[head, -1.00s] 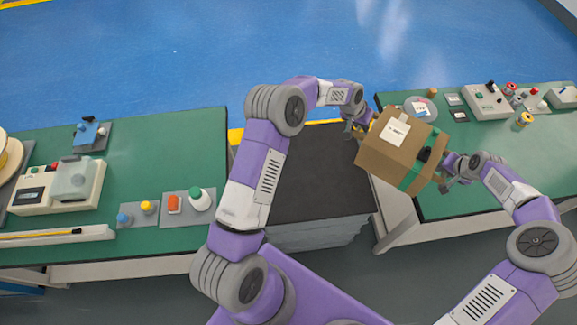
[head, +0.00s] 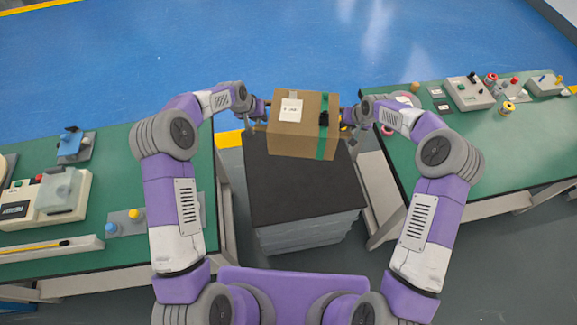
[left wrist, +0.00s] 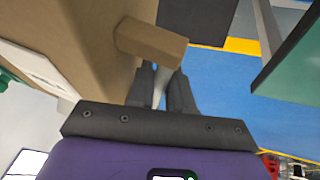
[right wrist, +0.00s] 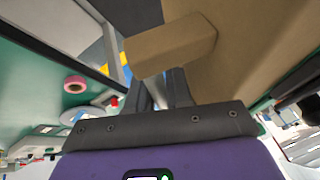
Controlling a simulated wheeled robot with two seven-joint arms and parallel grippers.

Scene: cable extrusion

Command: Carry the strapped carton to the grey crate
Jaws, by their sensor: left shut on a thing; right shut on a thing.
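The brown strapped carton (head: 290,140), with a green strap, a white label and a small black piece on its side, is held level between my two grippers. It covers the far end of the grey crate (head: 305,237), which has a flat dark top; I cannot tell if they touch. My left gripper (head: 262,112) is shut on a tab (left wrist: 150,42) on the carton's left side. My right gripper (head: 346,118) is shut on a matching tab (right wrist: 172,45) on its right side. Both wrist views show the carton wall beside the tab.
A green bench (head: 120,180) with devices and small bottles stands to the left. Another green bench (head: 450,140) with control boxes and a pink roll (right wrist: 75,84) stands to the right. Open blue floor (head: 200,50) lies beyond the crate.

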